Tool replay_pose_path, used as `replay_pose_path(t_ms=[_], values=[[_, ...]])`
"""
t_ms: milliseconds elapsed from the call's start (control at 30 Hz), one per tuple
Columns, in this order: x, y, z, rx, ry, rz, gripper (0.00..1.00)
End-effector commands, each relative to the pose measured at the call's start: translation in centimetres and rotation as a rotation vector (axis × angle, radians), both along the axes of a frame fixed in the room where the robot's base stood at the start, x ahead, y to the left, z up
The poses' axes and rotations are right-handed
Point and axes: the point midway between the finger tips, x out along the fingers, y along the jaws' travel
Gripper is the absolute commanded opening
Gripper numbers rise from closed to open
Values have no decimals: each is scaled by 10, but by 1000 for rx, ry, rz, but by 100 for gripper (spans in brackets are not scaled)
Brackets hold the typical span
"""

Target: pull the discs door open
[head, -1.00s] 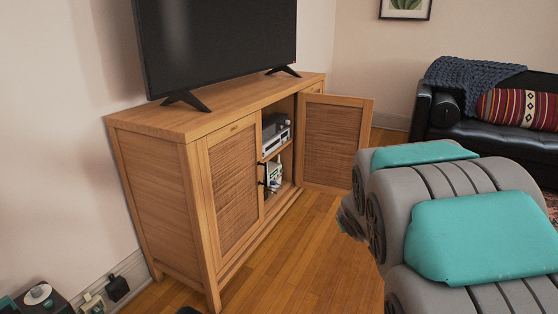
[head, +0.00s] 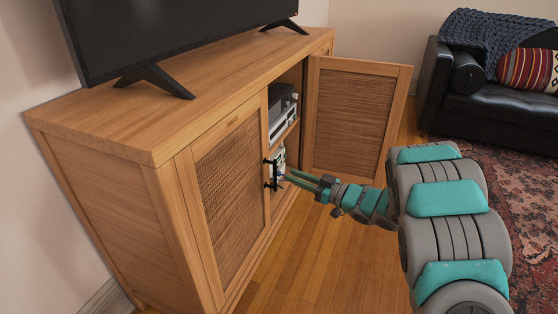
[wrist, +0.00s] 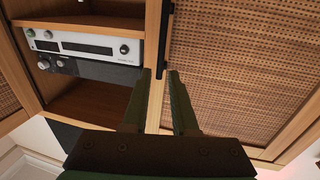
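The wooden cabinet (head: 100,120) has a closed left door (head: 232,185) with a woven panel and a black bar handle (head: 270,174) near its right edge. The right door (head: 350,125) stands wide open. The handle (wrist: 165,40) lies just beyond the fingertips, roughly in line with the gap. The woven door panel (wrist: 235,60) fills the right side there.
Audio devices (head: 283,112) sit on the shelf inside the open compartment. A television (head: 170,35) stands on top. A black sofa (head: 500,115) and a patterned rug (head: 510,190) are at the right. Bare wood floor (head: 300,260) lies before the cabinet.

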Motion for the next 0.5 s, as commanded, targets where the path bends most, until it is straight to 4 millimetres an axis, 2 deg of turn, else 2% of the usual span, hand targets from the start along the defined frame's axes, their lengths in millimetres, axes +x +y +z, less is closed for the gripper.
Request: replay_pose_path(t_ms=[500], values=[[33,56,0,3,-2,3,27]])
